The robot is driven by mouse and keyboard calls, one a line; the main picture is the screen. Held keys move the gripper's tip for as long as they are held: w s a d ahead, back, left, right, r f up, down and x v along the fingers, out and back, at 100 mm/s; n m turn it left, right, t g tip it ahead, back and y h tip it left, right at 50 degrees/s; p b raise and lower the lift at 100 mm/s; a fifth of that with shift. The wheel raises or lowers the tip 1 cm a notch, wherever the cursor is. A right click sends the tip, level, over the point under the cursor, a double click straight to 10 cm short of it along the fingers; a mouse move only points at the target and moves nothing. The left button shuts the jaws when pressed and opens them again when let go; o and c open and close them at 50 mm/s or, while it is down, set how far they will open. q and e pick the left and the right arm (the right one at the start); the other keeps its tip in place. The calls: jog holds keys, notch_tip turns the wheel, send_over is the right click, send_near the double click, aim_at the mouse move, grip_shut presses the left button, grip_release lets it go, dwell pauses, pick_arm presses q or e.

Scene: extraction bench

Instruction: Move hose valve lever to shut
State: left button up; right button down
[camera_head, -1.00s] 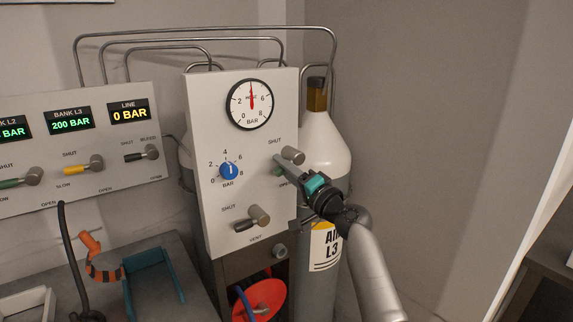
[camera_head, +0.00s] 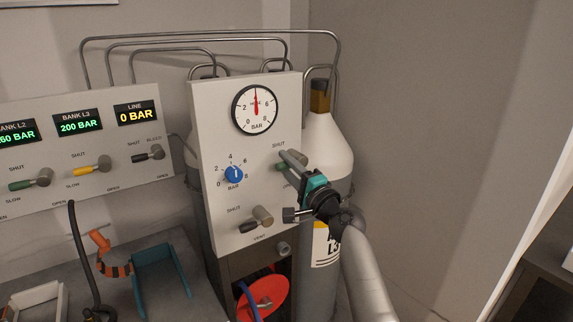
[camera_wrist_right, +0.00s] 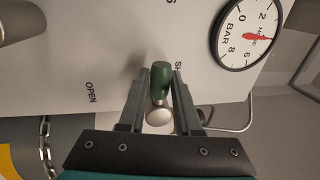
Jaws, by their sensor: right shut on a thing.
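The hose valve lever is a green lever (camera_head: 283,167) on the right side of the white upright panel (camera_head: 207,130), below a SHUT label. My right gripper (camera_head: 288,160) comes in from the lower right and is shut on this lever; its fingers partly hide the valve. In the right wrist view the green lever (camera_wrist_right: 160,80) and its pale round knob sit between the two fingers of the right gripper (camera_wrist_right: 160,88). There the lever points to the picture's top, near the partly hidden SHUT label and away from the OPEN label. My left gripper is out of view.
The panel also carries a gauge (camera_head: 255,109), a blue dial (camera_head: 234,174) and a vent lever (camera_head: 258,219). A gas cylinder (camera_head: 325,150) stands close behind the panel. A bank panel (camera_head: 75,150) is at left. A red hose reel (camera_head: 265,298) is below.

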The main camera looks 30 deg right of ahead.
jog(key=shift+r, duration=0.1)
jog(key=c, duration=0.6)
grip_release()
jog(key=shift+s+f, duration=0.25)
jog(key=shift+s, duration=0.2)
jog(key=b+v, duration=0.2)
jog(key=v, duration=1.2)
jog(key=shift+s, duration=0.2)
jog(key=shift+d, duration=0.1)
